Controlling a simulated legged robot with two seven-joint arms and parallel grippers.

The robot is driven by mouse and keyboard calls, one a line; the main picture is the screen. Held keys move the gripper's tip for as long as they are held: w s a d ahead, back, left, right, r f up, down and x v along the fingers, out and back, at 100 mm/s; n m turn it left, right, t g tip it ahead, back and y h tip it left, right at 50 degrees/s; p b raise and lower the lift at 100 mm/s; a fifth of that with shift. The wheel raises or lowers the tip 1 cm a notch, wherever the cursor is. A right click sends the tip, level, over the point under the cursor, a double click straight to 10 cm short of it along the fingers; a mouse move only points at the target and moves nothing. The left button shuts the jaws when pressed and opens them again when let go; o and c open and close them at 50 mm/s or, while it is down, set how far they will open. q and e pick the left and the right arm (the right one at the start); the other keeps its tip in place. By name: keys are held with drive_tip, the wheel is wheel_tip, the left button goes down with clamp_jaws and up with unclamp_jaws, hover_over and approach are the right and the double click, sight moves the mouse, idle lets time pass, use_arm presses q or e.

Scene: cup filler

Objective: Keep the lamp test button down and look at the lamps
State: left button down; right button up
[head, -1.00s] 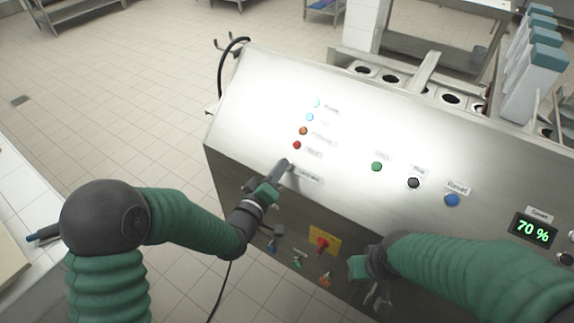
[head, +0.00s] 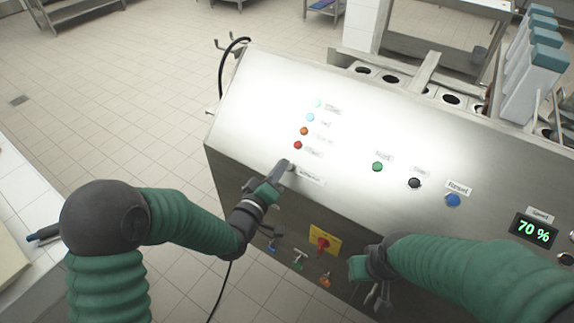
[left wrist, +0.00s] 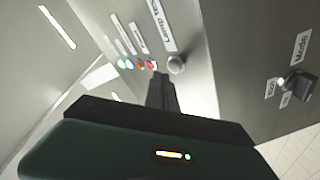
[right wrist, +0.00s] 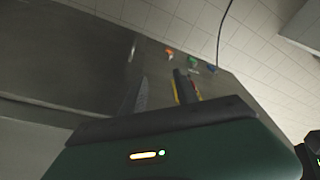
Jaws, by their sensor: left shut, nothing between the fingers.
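The lamps form a row above: a pale green lamp (head: 317,103), a blue lamp (head: 310,118), an orange lamp (head: 304,131) and a red lamp (head: 297,145). The pale green and blue ones look bright. My right gripper (right wrist: 163,92) is open and empty.
The panel also has a green button (head: 377,167), a black knob (head: 414,183), a blue button (head: 453,200) and a speed display (head: 534,230) reading 70 %. A red switch on a yellow plate (head: 325,240) is on the front, between my grippers.

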idle(0.4)
use_arm(q)
drive_tip(key=shift+w+d+f+b, duration=0.15)
drive_tip(key=shift+w+f+b, duration=0.1)
drive_tip(key=shift+b, duration=0.1)
drive_tip(key=shift+w+d+f+b, duration=0.2)
drive_tip(key=shift+f+b, duration=0.2)
drive_tip(key=shift+b, duration=0.05)
idle(0.6)
drive_tip(key=shift+r, duration=0.1)
drive_tip(key=shift+s+a+r+p, duration=0.25)
drive_tip(key=shift+s+r+p, duration=0.25)
drive_tip(key=shift+r, duration=0.1)
